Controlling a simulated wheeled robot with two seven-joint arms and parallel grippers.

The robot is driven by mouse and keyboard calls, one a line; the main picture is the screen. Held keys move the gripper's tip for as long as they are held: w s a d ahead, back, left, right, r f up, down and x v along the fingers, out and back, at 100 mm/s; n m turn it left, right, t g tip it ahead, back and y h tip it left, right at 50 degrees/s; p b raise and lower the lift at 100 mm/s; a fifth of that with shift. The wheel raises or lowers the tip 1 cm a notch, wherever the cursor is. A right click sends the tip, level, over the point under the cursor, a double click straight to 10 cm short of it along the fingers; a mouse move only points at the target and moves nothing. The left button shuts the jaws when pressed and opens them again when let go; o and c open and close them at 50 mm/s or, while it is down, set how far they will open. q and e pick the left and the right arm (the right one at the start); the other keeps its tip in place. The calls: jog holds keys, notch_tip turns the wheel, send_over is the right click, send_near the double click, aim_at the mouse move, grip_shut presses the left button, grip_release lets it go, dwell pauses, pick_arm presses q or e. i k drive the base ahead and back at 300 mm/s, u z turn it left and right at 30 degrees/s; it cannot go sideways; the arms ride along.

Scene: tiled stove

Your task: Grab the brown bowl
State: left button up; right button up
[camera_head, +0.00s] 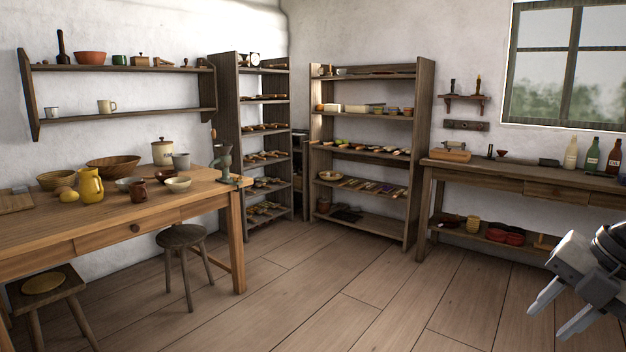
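A wide brown bowl (113,166) stands near the back of the wooden table (105,233) at the left. A second, smaller brown bowl (57,180) stands to its left on the same table. An orange-brown bowl (90,58) sits on the upper wall shelf. My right gripper (562,318) is at the lower right edge, far from the table, with its two fingers apart and nothing between them. My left gripper is not in view.
A yellow jug (90,186), a lidded white canister (162,151), a grey mug (181,162) and small bowls crowd the table. Stools (181,236) stand before it. Shelf racks (424,150) and a workbench (520,178) line the walls. The middle floor is clear.

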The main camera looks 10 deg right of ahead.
aim_at(167, 177)
jog(key=z, duration=0.55)
jog(key=i, duration=3.75)
jog(key=u, duration=0.95)
jog(key=i, duration=1.5)
jog(key=u, duration=2.15)
jog(key=i, duration=0.8)
jog(key=u, duration=0.5)
